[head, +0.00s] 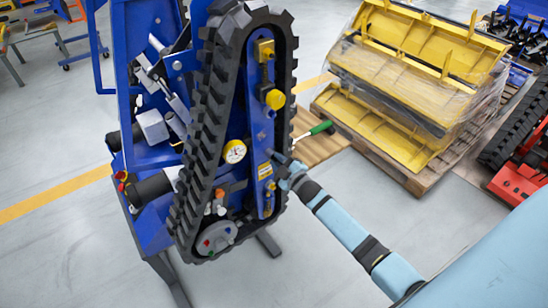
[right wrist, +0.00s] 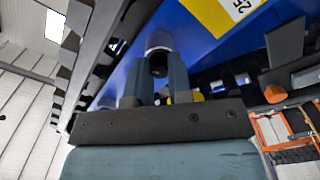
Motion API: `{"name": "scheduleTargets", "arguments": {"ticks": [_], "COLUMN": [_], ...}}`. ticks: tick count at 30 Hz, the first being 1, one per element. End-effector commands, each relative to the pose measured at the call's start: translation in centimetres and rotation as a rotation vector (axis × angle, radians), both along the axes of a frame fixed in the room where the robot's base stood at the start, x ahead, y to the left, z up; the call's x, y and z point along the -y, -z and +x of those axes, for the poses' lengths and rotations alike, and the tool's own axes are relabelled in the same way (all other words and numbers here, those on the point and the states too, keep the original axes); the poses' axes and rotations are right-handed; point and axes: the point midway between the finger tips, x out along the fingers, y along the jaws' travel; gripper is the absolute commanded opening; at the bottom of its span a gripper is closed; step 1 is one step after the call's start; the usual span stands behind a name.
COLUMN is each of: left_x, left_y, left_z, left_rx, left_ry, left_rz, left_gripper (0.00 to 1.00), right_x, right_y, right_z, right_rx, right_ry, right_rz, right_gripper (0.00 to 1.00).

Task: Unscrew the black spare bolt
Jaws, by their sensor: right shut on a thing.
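My right gripper (head: 274,156) reaches in from the right to the blue plate (head: 262,128) inside the black track loop. In the right wrist view its two fingers (right wrist: 154,88) are shut on a dark piece, which I take to be the black spare bolt (right wrist: 158,64). A pale grey round part (right wrist: 160,41) shows just beyond it, against the blue plate. In the head view the fingers hide the bolt, and I cannot tell how far it sits in the plate. My left gripper is not in view.
The black track (head: 213,130) runs close around the plate. A yellow knob (head: 275,99), a gauge (head: 234,151) and a grey round part (head: 216,238) sit inside it. A green-handled tool (head: 320,128) lies behind, near a pallet of yellow parts (head: 420,60).

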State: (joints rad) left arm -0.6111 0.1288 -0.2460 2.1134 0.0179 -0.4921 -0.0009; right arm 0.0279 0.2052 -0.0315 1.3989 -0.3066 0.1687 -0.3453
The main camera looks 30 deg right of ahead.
Motion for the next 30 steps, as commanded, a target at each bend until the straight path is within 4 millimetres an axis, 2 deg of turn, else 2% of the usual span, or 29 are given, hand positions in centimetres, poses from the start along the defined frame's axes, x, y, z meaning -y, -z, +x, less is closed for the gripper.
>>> {"name": "scheduleTargets", "arguments": {"ticks": [2,4,9,12,15,24,26,30], "left_x": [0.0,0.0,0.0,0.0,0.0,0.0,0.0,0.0], "left_y": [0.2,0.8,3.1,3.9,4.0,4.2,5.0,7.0], "left_z": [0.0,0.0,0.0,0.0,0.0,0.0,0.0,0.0], "left_rx": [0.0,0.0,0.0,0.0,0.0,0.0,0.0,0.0], "left_ry": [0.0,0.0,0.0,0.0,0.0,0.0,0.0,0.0], "left_rz": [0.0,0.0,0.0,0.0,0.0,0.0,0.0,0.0], "left_gripper": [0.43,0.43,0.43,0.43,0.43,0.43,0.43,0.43], "right_x": [-0.1,-0.1,0.0,0.0,0.0,0.0,0.0,0.0], "right_y": [0.1,0.3,0.6,0.4,0.1,0.1,0.4,0.5], "right_z": [0.0,0.0,0.0,0.0,0.0,0.0,0.0,0.0], "right_rx": [0.003,0.011,0.047,0.063,0.067,0.07,0.08,0.111], "right_ry": [-0.001,-0.001,0.0,0.0,0.0,0.0,0.0,0.001], "right_rz": [-0.028,-0.129,-0.568,-0.761,-0.844,-0.879,-0.972,-1.345], "right_gripper": [0.0,0.0,0.0,0.0,0.0,0.0,0.0,0.0]}}
